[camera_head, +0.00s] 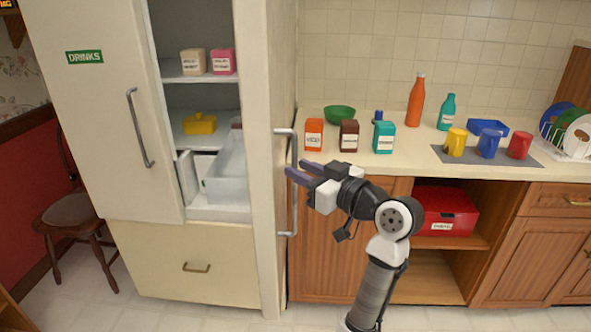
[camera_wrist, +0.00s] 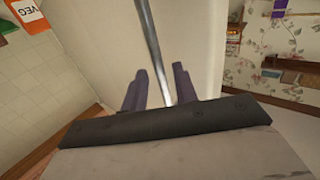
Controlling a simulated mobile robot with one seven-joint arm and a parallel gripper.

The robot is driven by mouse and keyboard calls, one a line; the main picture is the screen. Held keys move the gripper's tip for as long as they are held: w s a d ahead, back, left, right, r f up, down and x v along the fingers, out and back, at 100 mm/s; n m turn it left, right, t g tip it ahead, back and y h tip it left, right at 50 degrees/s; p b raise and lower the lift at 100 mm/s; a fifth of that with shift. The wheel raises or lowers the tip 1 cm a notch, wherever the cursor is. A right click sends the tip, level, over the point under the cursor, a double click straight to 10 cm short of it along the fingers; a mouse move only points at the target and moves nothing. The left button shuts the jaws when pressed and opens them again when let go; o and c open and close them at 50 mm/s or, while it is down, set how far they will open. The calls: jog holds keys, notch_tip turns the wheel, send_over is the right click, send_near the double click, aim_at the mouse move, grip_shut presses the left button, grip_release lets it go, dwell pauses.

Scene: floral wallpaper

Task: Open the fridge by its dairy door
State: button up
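The cream fridge (camera_head: 165,235) has a left door (camera_head: 90,100) labelled DRINKS, which looks shut. Its right door (camera_head: 262,100) stands open, seen nearly edge-on, with the inside shelves showing. No dairy label is visible on it. The right door's metal bar handle (camera_head: 291,218) is on its outer face. My gripper (camera_head: 294,172) is at this handle, at about mid-height. In the wrist view, the handle bar (camera_wrist: 153,45) runs between the two dark fingers of my gripper (camera_wrist: 160,85). The fingers are apart with gaps beside the bar; contact is not clear.
A counter (camera_head: 400,165) with cartons, bottles and mugs stands right of the fridge. A red box (camera_head: 445,212) is on an open shelf below. A wooden chair (camera_head: 75,215) stands at the left. The floor before the fridge is clear.

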jog(key=b+v, duration=0.2)
jog(key=v, duration=0.9)
jog(key=shift+s+d, duration=0.1)
jog(key=shift+d, duration=0.05)
